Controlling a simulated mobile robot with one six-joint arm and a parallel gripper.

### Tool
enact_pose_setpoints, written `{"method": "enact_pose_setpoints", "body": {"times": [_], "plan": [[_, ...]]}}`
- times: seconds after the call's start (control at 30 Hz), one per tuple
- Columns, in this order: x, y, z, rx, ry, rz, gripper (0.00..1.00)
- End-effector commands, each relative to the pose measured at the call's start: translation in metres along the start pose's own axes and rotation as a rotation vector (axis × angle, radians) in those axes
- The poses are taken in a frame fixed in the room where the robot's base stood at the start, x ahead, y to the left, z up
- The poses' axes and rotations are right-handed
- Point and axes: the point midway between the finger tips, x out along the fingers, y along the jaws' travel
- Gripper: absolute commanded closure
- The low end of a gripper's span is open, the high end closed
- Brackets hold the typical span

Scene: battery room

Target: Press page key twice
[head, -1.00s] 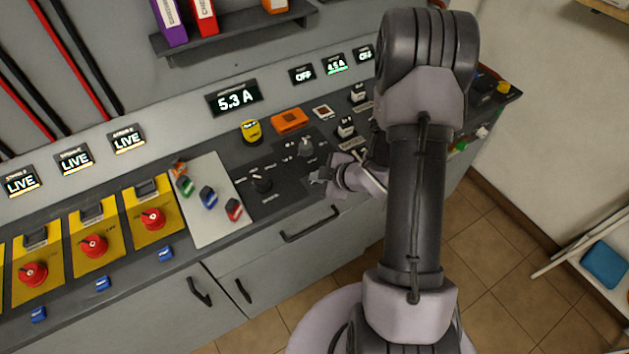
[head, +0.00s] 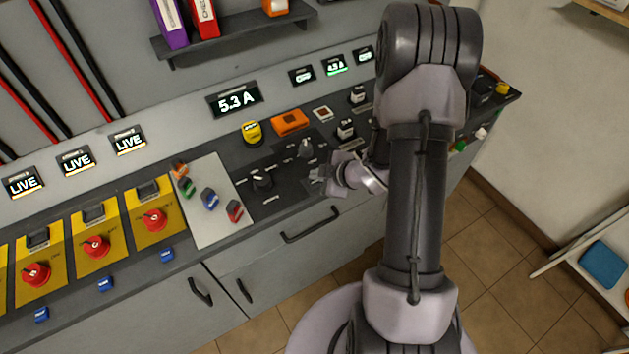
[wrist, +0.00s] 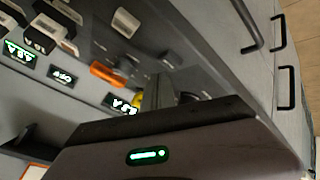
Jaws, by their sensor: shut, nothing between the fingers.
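My gripper (head: 316,180) is shut and empty. In the head view it is over the front part of the dark control panel (head: 285,196), right of a black rotary knob (head: 262,179) and below a grey knob (head: 305,149). I cannot tell whether its tips touch the panel. No label reading "page" is legible. The orange block also shows in the wrist view (wrist: 108,75).
Black-and-white switches (head: 346,129) stand close to my arm. A yellow button (head: 252,131) is at the back. A pale board (head: 212,226) with coloured clips and red rotary switches (head: 155,219) lie left. A drawer handle (head: 310,224) juts out below the bench edge.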

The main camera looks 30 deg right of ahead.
Motion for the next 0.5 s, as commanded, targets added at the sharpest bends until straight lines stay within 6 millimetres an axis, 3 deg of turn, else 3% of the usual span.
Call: {"method": "enact_pose_setpoints", "body": {"times": [0.5], "plan": [[-0.032, 0.023, -0.023, -0.001, 0.000, 0.001, 1.00]]}}
